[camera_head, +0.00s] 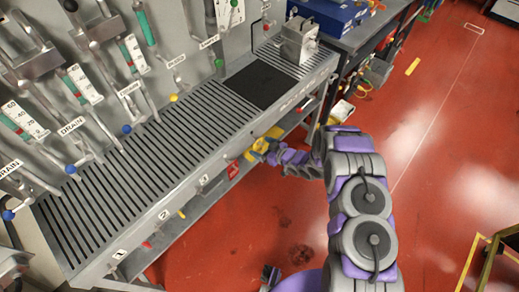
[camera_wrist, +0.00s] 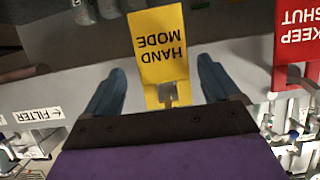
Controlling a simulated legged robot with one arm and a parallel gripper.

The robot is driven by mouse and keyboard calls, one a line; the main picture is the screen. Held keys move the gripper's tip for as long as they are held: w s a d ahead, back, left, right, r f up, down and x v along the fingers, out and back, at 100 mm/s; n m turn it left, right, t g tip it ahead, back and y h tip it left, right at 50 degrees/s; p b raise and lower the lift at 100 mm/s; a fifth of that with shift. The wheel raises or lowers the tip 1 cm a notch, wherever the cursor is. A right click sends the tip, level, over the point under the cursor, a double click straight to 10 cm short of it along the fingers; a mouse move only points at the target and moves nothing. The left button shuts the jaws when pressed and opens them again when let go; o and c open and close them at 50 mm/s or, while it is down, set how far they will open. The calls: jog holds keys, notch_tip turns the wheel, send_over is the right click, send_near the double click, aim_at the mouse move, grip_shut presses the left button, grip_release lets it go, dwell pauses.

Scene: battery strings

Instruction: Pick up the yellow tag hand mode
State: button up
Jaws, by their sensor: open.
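The yellow tag with the words HAND MODE (camera_wrist: 160,48) hangs upside down in the wrist view, in front of a grey metal edge. A small metal clip or hook shows at its lower end in that view. My gripper (camera_wrist: 162,82) is open, with one dark blue finger on each side of the tag. The fingers appear apart from the tag, with a gap on both sides. In the head view, my purple and grey arm reaches to the bench's front edge, where a yellow patch (camera_head: 262,145) shows; I cannot tell how much of it is the tag.
A red KEEP SHUT tag (camera_wrist: 297,40) hangs to the right in the wrist view. The grey slatted bench (camera_head: 190,175) has labels and small coloured knobs along its front. Gauges and valves line the wall behind. A blue case (camera_head: 325,12) stands at the back.

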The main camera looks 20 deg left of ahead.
jog(key=shift+x, duration=1.2)
jog(key=shift+s+a+f, duration=0.1)
jog(key=shift+s+a, duration=0.1)
jog(key=shift+a, duration=0.1)
jog(key=shift+d, duration=0.35)
jog(key=c, duration=0.6)
jog(key=shift+a, duration=0.15)
jog(key=c, duration=0.4)
